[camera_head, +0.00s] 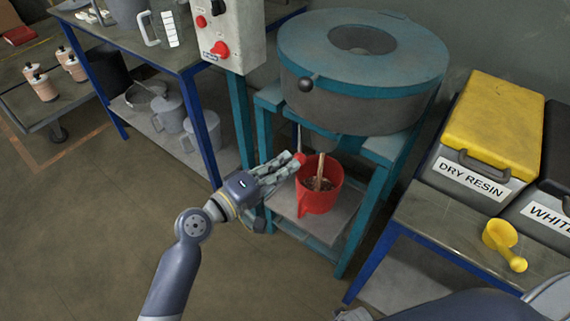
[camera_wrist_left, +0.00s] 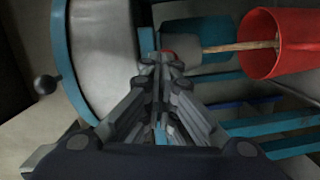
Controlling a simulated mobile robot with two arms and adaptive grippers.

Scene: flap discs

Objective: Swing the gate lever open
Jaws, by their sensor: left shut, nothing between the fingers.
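The round mixer (camera_head: 362,78) has a teal rim and a grey drum on a teal stand. A small red piece, which looks like the gate lever's end (camera_head: 299,157), shows under the drum at my left fingertips. It also shows in the left wrist view (camera_wrist_left: 168,53), mostly hidden behind the fingers. My left gripper (camera_head: 291,163) is shut with nothing between its fingers, close to the red piece; I cannot tell whether they touch. A red bucket (camera_head: 318,200) with a wooden stick stands on the stand's shelf below the drum, right of my fingers.
A black ball knob (camera_head: 306,84) sticks out from the drum. A control box (camera_head: 229,38) with red knobs stands left of the mixer. A bench (camera_head: 459,238) at right holds a yellow-lidded dry resin bin (camera_head: 492,118) and a yellow scoop (camera_head: 503,243).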

